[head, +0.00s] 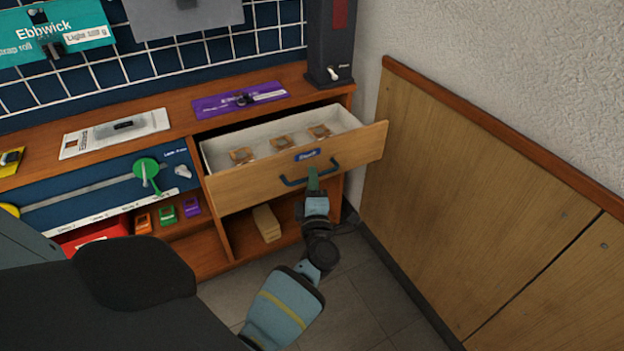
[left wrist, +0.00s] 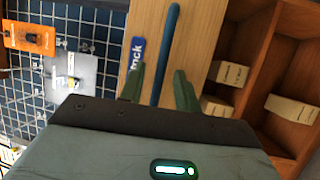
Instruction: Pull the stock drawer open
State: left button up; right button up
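The stock drawer (head: 245,188) stands pulled out of the bench at the right, its light inside showing. A blue label (head: 307,155) and a blue bar handle (head: 290,182) are on its wooden front. Three small brown pieces (head: 282,143) lie inside. My left gripper (head: 313,180) is at the handle, low on the drawer front. In the left wrist view its green fingers (left wrist: 160,88) are apart, one on each side of the handle (left wrist: 167,45), with gaps between. My right gripper is not in view.
A wood-panelled wall (head: 440,190) stands close on the right of the drawer. Under the drawer is an open shelf with a pale block (head: 267,223). The bench top (head: 180,122) carries a purple card (head: 238,99) and a white card (head: 115,132).

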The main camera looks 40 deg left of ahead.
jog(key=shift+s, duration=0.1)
pick_arm(q)
jog(key=v, duration=0.8)
jog(key=shift+p, duration=0.3)
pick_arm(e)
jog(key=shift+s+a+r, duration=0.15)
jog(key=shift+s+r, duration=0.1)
pick_arm(q)
jog(key=shift+a, duration=0.1)
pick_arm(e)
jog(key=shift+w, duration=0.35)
